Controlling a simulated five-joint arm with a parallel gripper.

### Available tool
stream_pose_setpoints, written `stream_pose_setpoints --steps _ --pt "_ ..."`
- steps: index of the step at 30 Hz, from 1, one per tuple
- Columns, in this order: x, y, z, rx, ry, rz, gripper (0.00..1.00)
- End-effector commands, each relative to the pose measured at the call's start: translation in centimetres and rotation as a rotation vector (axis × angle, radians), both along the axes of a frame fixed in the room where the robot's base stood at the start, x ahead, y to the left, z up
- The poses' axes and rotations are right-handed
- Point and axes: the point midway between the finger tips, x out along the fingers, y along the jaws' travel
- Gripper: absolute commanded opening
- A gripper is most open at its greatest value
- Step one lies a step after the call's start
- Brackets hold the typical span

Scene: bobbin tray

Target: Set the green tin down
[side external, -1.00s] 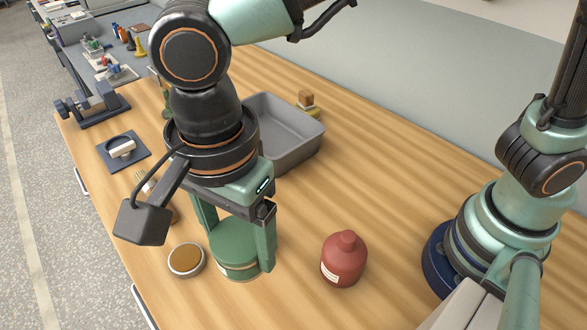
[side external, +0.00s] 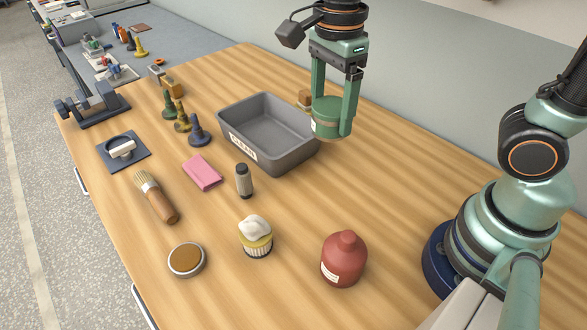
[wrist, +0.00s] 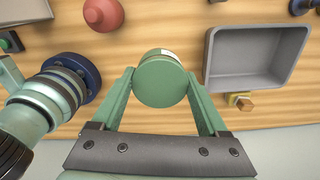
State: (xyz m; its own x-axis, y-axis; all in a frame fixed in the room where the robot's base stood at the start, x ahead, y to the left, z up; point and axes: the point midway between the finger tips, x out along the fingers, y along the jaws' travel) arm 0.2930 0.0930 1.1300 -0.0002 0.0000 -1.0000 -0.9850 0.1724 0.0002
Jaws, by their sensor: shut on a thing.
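The green tin (side external: 326,115) is a short cylinder with a pale label, held between the fingers of my gripper (side external: 333,122). In the side external view it hangs just right of the grey tray's right edge. It looks raised above the wooden bench, though its exact height is hard to tell. In the wrist view the tin's round green top (wrist: 160,83) sits between the two green fingertips of my gripper (wrist: 161,84), with the tray to its right.
The grey tray (side external: 238,143), labelled CLEAN, looks empty. Bench between tray and bottle is clear.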

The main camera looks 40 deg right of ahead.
Motion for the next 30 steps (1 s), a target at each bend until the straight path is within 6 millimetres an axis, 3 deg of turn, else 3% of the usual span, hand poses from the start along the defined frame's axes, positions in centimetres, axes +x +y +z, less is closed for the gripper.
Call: stream_pose_setpoints --steps 3,8,24,30 --pt "-0.1 -1.7 0.0 0.001 -0.001 -0.038 0.0" --pt "-0.3 -2.4 -1.0 0.0 0.003 -0.052 0.0" --pt "-0.4 -2.4 -13.5 -0.003 0.009 -0.052 0.0" --pt "-0.3 -2.3 -16.1 0.0 0.003 -0.051 0.0"
